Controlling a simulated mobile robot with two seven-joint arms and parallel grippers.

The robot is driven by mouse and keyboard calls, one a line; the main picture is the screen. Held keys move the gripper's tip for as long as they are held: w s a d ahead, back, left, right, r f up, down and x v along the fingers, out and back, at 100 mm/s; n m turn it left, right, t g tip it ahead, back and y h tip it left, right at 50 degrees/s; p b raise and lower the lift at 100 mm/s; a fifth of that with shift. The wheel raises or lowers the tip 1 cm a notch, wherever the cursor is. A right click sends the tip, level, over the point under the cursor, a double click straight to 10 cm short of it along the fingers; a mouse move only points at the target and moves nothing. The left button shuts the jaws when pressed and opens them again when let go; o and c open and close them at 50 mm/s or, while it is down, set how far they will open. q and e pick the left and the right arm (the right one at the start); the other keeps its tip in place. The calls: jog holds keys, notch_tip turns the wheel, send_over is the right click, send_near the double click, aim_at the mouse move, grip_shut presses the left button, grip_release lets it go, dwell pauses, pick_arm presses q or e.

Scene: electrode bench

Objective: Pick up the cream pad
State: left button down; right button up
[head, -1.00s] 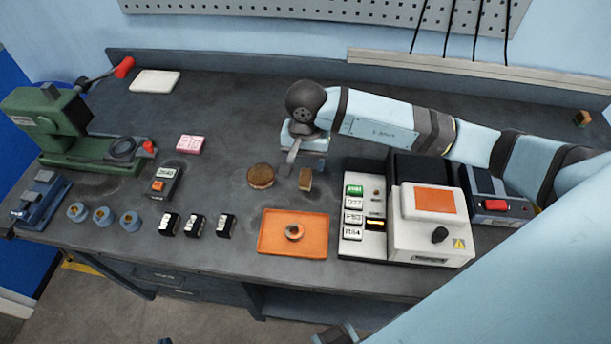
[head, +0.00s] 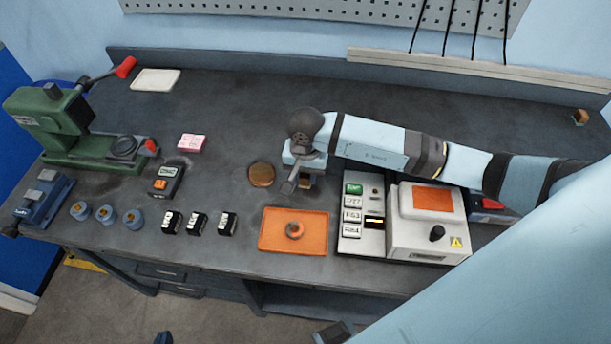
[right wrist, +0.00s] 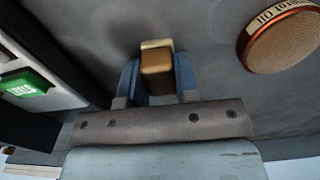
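A small brown block with a cream edge (right wrist: 156,46), which I take to be the cream pad, stands on the dark bench. It shows between the two blue fingers of my right gripper (right wrist: 157,72) in the right wrist view. The fingers are apart, one on each side of it; I cannot make out contact. In the head view my right gripper (head: 301,176) is low over the block (head: 307,182) and partly hides it.
A round copper-coloured disc (head: 261,174) lies just left of my right gripper. An orange tray (head: 272,240) holding a ring is in front, and a white device (head: 412,243) stands to the right. A flat off-white slab (head: 155,79) lies back left. The bench's back middle is clear.

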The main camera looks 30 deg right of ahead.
jog(key=shift+c, duration=0.4)
jog(key=shift+r, duration=0.55)
notch_tip(320, 180, up, 19)
jog(key=b, duration=0.2)
jog(key=shift+o, duration=0.3)
jog(key=shift+w+f, duration=0.1)
dwell(1.4)
